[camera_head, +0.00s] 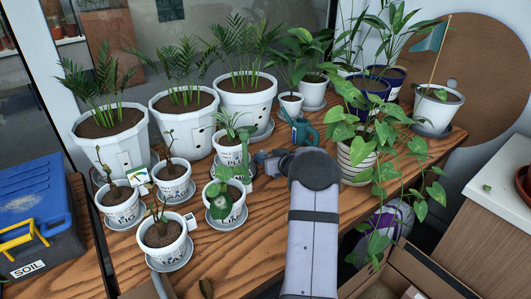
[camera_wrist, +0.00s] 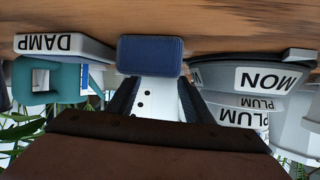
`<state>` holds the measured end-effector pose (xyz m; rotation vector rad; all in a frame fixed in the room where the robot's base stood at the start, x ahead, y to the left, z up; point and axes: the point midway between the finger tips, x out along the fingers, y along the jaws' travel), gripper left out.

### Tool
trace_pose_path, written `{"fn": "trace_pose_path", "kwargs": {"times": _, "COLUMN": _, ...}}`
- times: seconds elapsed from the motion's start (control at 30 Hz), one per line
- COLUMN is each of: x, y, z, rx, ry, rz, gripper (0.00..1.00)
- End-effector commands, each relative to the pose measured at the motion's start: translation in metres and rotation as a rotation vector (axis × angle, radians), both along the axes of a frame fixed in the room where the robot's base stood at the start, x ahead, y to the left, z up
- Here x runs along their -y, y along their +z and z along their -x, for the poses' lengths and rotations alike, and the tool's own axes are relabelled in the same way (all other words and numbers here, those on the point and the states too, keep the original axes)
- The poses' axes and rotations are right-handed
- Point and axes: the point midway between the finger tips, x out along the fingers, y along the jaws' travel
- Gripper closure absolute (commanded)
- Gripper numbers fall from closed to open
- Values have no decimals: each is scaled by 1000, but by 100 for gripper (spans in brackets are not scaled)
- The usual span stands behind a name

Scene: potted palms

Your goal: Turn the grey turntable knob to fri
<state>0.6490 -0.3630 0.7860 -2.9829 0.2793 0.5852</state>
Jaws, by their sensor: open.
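My gripper (camera_head: 265,160) is low over the table, to the right of the white PLUM pot (camera_head: 231,152). In the wrist view, which is upside down, its two dark fingers (camera_wrist: 157,98) stand apart. A dark blue block (camera_wrist: 150,56) shows just beyond them; I cannot tell what it is or whether they touch it. A grey round base labelled MON (camera_wrist: 250,76) is right of the fingers, with PLUM labels by it. A small grey tab (camera_wrist: 300,55) sticks out at its edge and may be the knob. No "fri" marking is readable.
A teal tool (camera_head: 300,128) stands behind my gripper; a grey piece labelled DAMP (camera_wrist: 62,45) shows left in the wrist view. Several potted plants crowd the wooden table (camera_head: 250,255). A trailing vine (camera_head: 385,150) hangs to the right. A blue SOIL box (camera_head: 35,225) is far left.

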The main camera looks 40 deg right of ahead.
Motion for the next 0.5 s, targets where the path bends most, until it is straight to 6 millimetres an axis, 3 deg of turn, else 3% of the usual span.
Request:
{"fn": "trace_pose_path", "kwargs": {"times": 0.23, "x": 3, "y": -7, "z": -19, "rx": -1, "ry": 1, "rz": 0, "gripper": 53}}
{"fn": "trace_pose_path", "kwargs": {"times": 0.5, "x": 4, "y": -10, "z": -24, "rx": 0, "ry": 0, "rz": 0, "gripper": 53}}
